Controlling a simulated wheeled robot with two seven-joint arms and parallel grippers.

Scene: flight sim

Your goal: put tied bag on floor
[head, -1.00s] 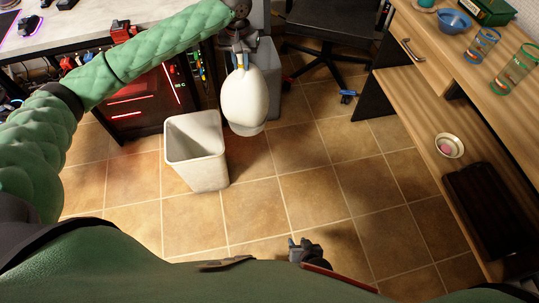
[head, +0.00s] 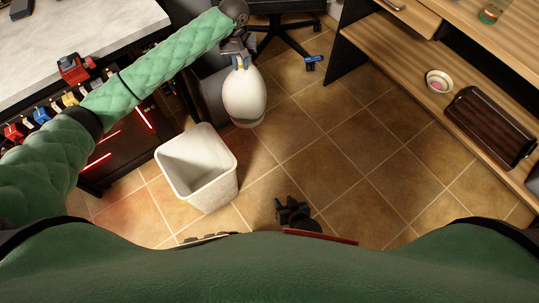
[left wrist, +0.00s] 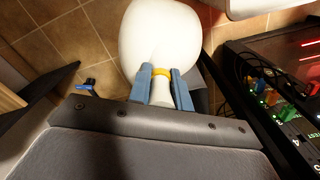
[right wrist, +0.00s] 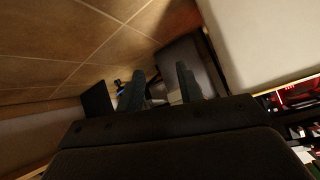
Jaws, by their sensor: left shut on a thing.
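The tied bag (head: 244,96) is white and round, with a yellow tie around its neck. My left gripper (head: 238,58) is shut on its neck, and the bag hangs below it. In the left wrist view the bag (left wrist: 160,38) lies past the blue fingers (left wrist: 160,82), which clasp the neck at the tie. Whether the bag touches the tiled floor (head: 325,170) is hard to tell. My right gripper (head: 292,212) is low in front of my body. In the right wrist view its fingers (right wrist: 160,88) are apart with nothing between them.
A white bin (head: 212,192) stands open and looks empty, left of and nearer than the bag. A desk (head: 80,45) is at left and a wooden desk (head: 405,75) at right. A black chair base (head: 275,35) stands behind. Floor right of the bag is clear.

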